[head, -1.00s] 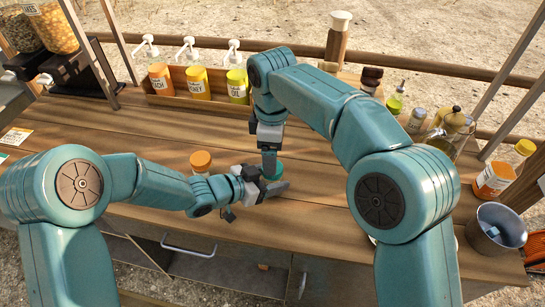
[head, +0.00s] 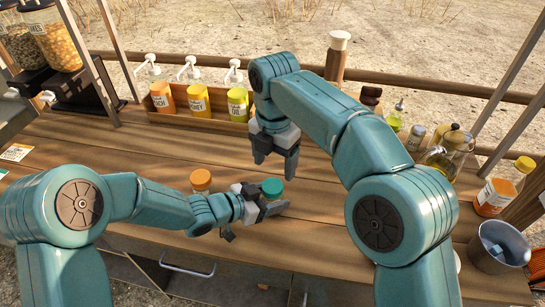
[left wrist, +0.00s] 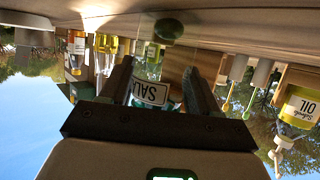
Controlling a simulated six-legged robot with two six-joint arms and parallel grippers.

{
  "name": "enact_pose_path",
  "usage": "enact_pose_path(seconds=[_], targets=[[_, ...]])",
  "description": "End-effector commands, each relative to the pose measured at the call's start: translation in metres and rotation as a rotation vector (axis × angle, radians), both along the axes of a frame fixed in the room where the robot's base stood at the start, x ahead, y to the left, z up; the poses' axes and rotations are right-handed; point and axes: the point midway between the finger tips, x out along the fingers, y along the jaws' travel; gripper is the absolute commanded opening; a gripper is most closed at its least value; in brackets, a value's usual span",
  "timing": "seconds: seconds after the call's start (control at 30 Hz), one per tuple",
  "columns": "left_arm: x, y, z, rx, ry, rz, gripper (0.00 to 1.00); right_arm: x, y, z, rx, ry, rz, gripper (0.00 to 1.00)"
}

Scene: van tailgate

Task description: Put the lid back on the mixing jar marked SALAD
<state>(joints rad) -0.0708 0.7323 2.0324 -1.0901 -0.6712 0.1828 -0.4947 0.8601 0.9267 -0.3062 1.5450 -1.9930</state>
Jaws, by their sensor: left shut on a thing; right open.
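The SALAD jar shows upside down in the left wrist view, its white label (left wrist: 150,92) between my left fingers. In the head view its teal lid (head: 272,187) sits on top of the jar at my left gripper, and the body below is mostly hidden. I cannot tell how tightly the lid is seated. My left gripper (head: 266,207) is shut around the jar near the counter's front. My right gripper (head: 275,162) is open and empty, fingers pointing down, apart from the lid and behind it in the picture.
An orange-lidded jar (head: 201,181) stands just left of my left gripper. A wooden rack (head: 214,118) of pump bottles is at the back. Bottles and a glass oil jug (head: 447,155) stand at right, near a metal bin (head: 499,245). The counter's left middle is clear.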

Motion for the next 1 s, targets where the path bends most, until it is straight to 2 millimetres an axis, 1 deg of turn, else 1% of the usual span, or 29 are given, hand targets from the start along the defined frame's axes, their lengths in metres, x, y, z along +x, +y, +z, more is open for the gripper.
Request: enact_pose_path(seconds=[0.03,0.1,0.47,0.57,0.8,1.0], targets=[[-0.001,0.000,-0.002,0.004,0.005,0.000,0.00,0.001,0.001,0.004,0.004,-0.006,0.027,0.75],[-0.001,0.000,-0.003,0.004,0.005,0.000,0.00,0.002,0.003,0.007,0.009,-0.016,0.028,0.75],[-0.001,0.000,-0.002,0.004,0.005,0.000,0.00,0.002,0.004,0.005,0.008,-0.015,0.026,0.75],[-0.001,0.000,-0.002,0.004,0.005,0.000,0.00,0.002,0.004,-0.005,0.007,-0.013,0.025,0.75],[-0.001,0.000,-0.002,0.003,0.005,0.000,0.00,0.001,0.004,-0.043,0.006,-0.012,0.026,0.75],[-0.001,0.000,-0.002,0.003,0.005,0.000,0.00,0.002,0.004,-0.066,0.007,-0.014,0.024,0.75]])
